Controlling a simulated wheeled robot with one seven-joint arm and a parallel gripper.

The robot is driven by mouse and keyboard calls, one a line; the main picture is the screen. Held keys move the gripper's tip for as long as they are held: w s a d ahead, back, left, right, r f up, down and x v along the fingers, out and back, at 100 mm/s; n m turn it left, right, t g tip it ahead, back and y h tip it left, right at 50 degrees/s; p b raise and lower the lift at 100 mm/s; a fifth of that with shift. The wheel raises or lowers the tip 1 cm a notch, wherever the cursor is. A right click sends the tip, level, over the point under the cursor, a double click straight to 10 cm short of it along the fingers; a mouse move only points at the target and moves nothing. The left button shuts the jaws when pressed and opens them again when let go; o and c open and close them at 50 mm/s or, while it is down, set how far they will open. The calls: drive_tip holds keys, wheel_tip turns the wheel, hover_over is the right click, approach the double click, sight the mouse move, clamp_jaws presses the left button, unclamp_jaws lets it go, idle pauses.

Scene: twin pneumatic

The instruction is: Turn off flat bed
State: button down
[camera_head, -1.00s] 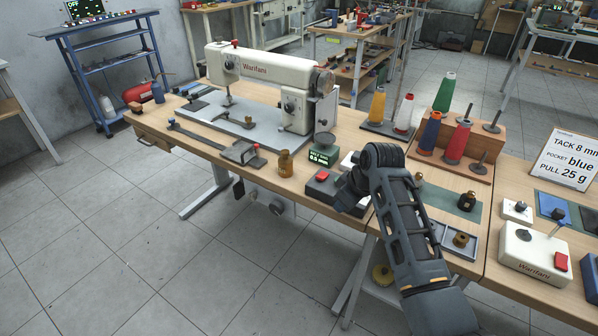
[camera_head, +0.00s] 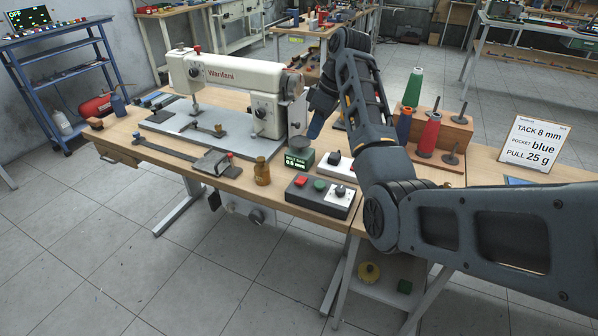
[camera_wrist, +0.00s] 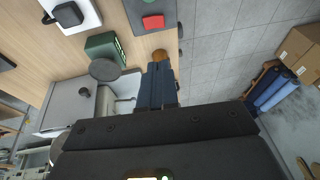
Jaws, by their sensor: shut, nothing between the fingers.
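The flat bed sewing machine (camera_head: 232,75), cream and marked "Warifani", stands on its grey bed plate (camera_head: 165,125) on the wooden table. At the table's front edge is a dark control box (camera_head: 318,197) with a red button (camera_head: 301,181), a green button (camera_head: 320,185) and a black knob on a pale plate. The red button also shows in the wrist view (camera_wrist: 153,22). My gripper (camera_head: 314,131) is shut and empty, pointing down above the table, right of the machine and behind the control box. Its fingers show in the wrist view (camera_wrist: 157,84), apart from the red button.
Thread cones (camera_head: 429,133) stand at right. Space above the control box is clear.

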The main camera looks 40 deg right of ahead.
drive_tip(key=shift+f, duration=0.1)
drive_tip(key=b, duration=0.1)
approach(296, 182)
drive_tip(key=x, duration=0.5)
drive_tip(key=shift+w+f, duration=0.1)
drive_tip(key=shift+w, duration=0.1)
drive_tip(key=shift+a+f, duration=0.1)
drive_tip(key=shift+f, duration=0.4)
